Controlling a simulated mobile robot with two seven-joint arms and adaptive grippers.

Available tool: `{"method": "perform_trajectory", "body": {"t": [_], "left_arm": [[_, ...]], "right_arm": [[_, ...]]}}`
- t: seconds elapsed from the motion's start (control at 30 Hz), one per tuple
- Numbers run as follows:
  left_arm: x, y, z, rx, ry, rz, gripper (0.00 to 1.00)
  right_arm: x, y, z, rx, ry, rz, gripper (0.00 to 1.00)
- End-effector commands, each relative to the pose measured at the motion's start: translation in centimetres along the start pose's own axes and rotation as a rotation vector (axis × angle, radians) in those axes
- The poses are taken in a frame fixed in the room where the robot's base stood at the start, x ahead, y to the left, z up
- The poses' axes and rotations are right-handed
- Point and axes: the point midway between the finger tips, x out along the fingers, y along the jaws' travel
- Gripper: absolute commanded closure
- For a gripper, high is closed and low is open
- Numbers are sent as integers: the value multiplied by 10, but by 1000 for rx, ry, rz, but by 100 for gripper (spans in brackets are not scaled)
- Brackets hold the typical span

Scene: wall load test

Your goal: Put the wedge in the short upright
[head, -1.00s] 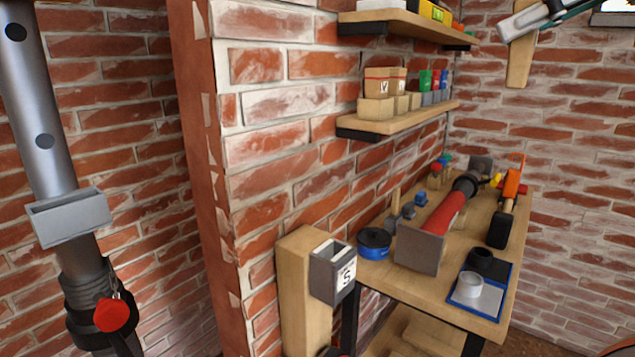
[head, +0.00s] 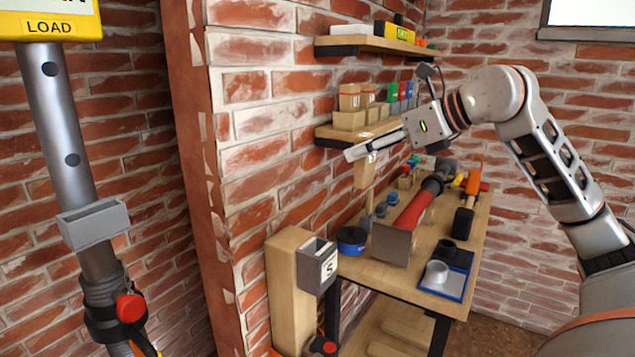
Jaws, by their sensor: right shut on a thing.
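The wedge (head: 365,176) is a pale wooden piece tapering slightly downward, hanging upright below my right gripper (head: 362,152). My right gripper is shut on its top end, which the fingers partly hide. It is in the air in front of the lower wall shelf, above and to the right of the short upright. The short upright (head: 287,292) is a wooden post against the brick wall's end. A grey open-topped pocket (head: 317,268) marked S is fixed to its right side. No wedge shows in its opening. My left gripper is out of view.
A workbench (head: 392,282) beside the post holds a red cylinder (head: 414,210), a blue round tin (head: 351,239) and a blue tray (head: 445,287). The lower shelf (head: 335,132) carries several blocks. A metal prop (head: 58,125) with a grey pocket (head: 93,222) stands left.

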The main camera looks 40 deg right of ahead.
Motion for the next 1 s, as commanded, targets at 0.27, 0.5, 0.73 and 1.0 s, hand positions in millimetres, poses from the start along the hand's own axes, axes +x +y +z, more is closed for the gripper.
{"method": "perform_trajectory", "body": {"t": [0.27, 0.5, 0.73, 1.0], "left_arm": [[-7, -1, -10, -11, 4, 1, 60], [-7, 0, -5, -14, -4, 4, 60], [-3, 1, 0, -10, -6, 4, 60], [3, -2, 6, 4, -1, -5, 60]], "right_arm": [[81, 45, -22, -17, -4, 36, 89], [104, 63, -31, -24, -2, 44, 89], [110, 63, -41, -24, 1, 45, 89], [122, 63, -62, -21, 6, 46, 89]]}}
